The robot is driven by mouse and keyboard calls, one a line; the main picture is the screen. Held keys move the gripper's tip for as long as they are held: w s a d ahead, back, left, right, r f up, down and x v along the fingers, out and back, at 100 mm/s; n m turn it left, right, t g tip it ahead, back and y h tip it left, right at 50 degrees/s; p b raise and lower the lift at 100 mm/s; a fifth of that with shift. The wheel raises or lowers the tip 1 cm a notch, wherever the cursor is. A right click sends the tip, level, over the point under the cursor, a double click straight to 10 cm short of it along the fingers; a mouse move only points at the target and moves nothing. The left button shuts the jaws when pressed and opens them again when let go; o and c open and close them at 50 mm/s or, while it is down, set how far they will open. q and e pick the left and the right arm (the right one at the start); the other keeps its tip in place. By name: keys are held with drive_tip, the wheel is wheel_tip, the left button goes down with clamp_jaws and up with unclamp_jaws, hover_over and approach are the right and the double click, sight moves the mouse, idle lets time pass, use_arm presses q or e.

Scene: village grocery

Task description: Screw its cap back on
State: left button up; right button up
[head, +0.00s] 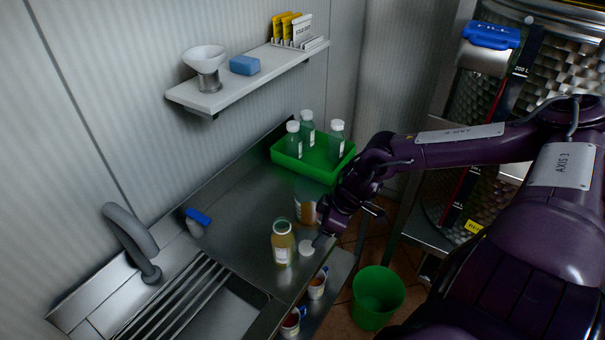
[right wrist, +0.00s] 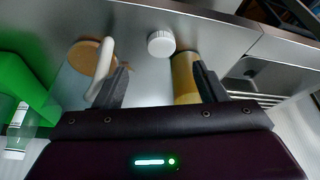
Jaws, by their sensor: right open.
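An open bottle (head: 283,246) with yellowish contents stands upright on the steel counter, its mouth bare. A white cap (head: 306,247) lies on the counter just right of it, near the front edge. My right gripper (head: 325,236) is open and empty, close to the cap in the head view. In the right wrist view the cap (right wrist: 160,43) shows beyond the gap between the fingers (right wrist: 160,82), apart from both. The bottle (right wrist: 184,78) is partly hidden behind the right-hand finger there. My left gripper is not in view.
A green tray (head: 285,161) holds capped bottles. A sink (head: 190,310) lies left, a green bucket (head: 377,297) on the floor. Small tubs sit below the counter.

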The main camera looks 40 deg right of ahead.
sight(307, 248)
drive_tip(key=shift+w+a+f+b, duration=0.15)
drive_tip(key=shift+w+f+b, duration=0.05)
drive_tip(key=shift+f+b, duration=0.3)
drive_tip(key=shift+b+x, duration=0.4)
drive_tip(key=shift+x, duration=0.4)
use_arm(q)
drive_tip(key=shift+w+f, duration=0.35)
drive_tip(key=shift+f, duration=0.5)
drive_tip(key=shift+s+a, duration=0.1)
